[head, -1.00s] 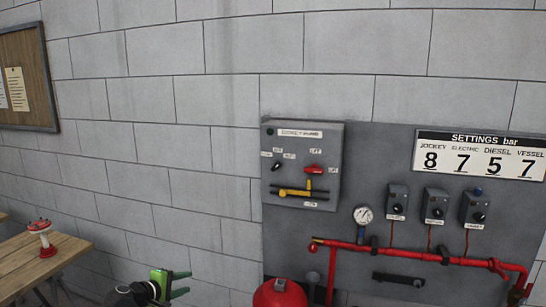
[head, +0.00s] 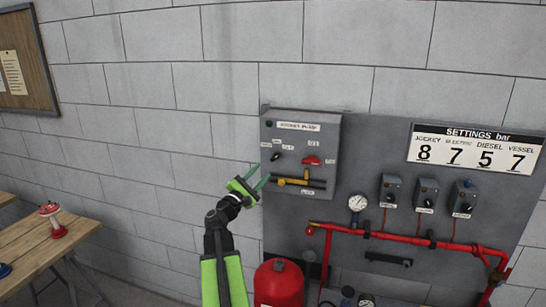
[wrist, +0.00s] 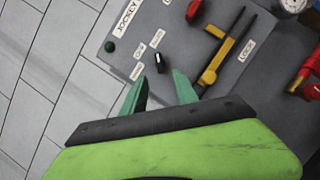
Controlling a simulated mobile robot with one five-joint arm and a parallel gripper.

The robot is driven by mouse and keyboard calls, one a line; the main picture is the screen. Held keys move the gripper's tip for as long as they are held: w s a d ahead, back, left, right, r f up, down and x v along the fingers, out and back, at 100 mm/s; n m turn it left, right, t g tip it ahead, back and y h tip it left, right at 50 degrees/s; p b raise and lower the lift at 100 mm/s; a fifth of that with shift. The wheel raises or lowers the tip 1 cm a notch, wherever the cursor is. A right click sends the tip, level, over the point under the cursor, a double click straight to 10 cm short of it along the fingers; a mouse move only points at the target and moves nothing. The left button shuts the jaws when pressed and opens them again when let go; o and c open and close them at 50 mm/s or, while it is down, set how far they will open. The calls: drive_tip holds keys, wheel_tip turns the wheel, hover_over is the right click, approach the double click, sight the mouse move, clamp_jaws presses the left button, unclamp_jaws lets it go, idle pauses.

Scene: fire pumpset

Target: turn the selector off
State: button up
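The jockey panel (head: 300,160) is a grey box on the backboard. Its small black selector knob (head: 276,156) sits at the left of the panel, with small labels around it; it also shows in the wrist view (wrist: 160,63). To its right are a red handle (head: 312,160) and a yellow lever (head: 292,181). My gripper (head: 262,180) is open and empty, just in front of the panel's lower left. In the wrist view its green fingers (wrist: 160,88) point at the panel, with the knob just beyond and between the tips, apart from them.
Red pipework (head: 395,238) with a gauge (head: 358,203) runs right of the panel, under three small switch boxes (head: 426,194) and a settings sign (head: 475,148). A red vessel (head: 279,284) stands below. A wooden table (head: 35,245) is at left.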

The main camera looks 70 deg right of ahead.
sight(273, 159)
drive_tip(key=p+x, duration=0.1)
drive_tip(key=x, duration=0.7)
drive_tip(key=shift+s+d+r+p, duration=0.1)
drive_tip(key=shift+d+p, duration=0.3)
clamp_jaws()
